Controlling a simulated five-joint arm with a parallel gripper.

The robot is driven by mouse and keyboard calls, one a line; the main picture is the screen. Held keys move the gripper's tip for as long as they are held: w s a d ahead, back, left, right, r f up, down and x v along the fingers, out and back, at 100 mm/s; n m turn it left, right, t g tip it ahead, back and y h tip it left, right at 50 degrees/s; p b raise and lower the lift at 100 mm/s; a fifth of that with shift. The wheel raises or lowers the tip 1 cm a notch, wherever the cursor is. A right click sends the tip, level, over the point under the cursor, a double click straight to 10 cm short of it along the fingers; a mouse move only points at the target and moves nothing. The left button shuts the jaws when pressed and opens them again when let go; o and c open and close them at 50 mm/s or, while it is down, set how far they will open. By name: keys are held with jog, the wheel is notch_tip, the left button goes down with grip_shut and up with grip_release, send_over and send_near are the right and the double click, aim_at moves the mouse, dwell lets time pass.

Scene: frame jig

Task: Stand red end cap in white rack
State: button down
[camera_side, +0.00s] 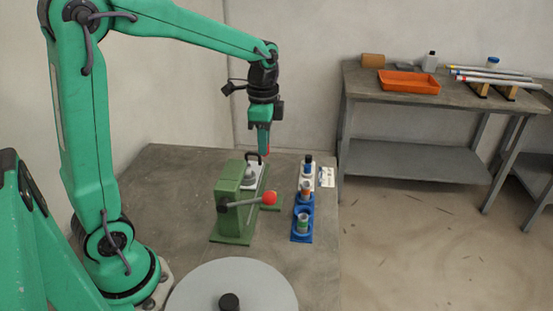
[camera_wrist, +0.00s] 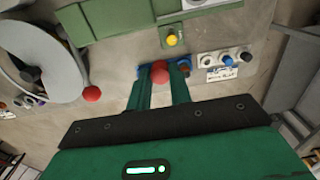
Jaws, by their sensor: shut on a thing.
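A red end cap (camera_wrist: 160,72) is held between the fingertips of my gripper (camera_wrist: 160,84). In the side view a small part of the red cap (camera_side: 267,151) shows at the tip of my gripper (camera_side: 265,148), which is shut on it and hangs in the air above and behind the green fixture. The white rack (camera_side: 301,178) stands at the right side of the bench, to the right of and lower than my gripper.
A blue rack (camera_side: 301,238) with capped cylinders stands in front of the white rack. The green fixture (camera_side: 231,210) has a lever with a red ball (camera_side: 269,198). A grey round disc (camera_side: 235,285) is at the front. A printed card (camera_side: 327,177) lies beside the white rack.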

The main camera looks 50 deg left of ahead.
jog(key=shift+r, duration=0.2)
jog(key=shift+r, duration=0.8)
jog(key=w+a+f, duration=0.1)
jog(key=w+f, duration=1.2)
jog(key=w, duration=0.2)
jog(key=shift+w, duration=0.4)
jog(key=shift+f, duration=0.15)
jog(key=shift+f, duration=2.35)
